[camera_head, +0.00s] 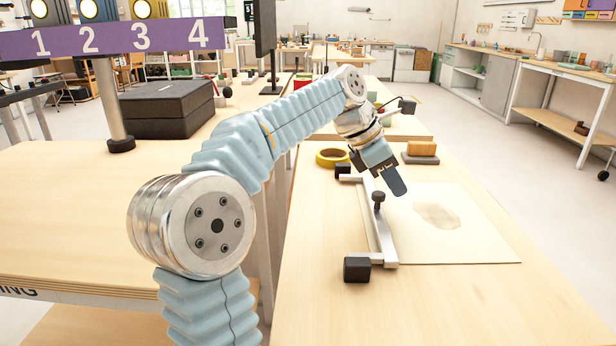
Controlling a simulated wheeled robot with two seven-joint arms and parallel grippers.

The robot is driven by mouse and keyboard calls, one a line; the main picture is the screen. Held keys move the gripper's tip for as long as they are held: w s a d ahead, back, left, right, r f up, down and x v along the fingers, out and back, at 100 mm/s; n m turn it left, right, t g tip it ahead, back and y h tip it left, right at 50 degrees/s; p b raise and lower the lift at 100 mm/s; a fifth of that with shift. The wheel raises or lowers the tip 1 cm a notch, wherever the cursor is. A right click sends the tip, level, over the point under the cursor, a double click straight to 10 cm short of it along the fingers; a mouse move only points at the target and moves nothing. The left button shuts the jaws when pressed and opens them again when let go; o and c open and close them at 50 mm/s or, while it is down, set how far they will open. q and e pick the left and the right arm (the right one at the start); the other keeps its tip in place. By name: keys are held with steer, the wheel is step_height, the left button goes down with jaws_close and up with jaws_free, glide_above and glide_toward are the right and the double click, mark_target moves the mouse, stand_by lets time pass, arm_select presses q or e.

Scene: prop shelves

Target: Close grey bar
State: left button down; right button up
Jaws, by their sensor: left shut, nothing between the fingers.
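The grey bar (388,235) is a slim metal bar along the left edge of a pale sheet (465,225) on the wooden table. A black knob (379,198) stands up on it, and black blocks (357,269) sit at its near and far ends. My left gripper (398,190) is shut and empty, pointing down and right, just above and right of the knob. I cannot tell whether it touches the knob. My left arm hides part of the area behind it. My right gripper is not in view.
A yellow tape roll (333,157) and a wooden block on a grey base (421,151) lie beyond the sheet. A black case (167,108) and a post with a purple numbered sign (120,38) stand on the left table. The table's near right is clear.

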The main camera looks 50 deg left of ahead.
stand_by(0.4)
arm_select(q)
steer(key=p+v, duration=0.3)
steer(key=v, duration=1)
steer(key=shift+s+r, duration=0.15)
steer(key=shift+r, duration=0.15)
steer(key=shift+a, duration=0.1)
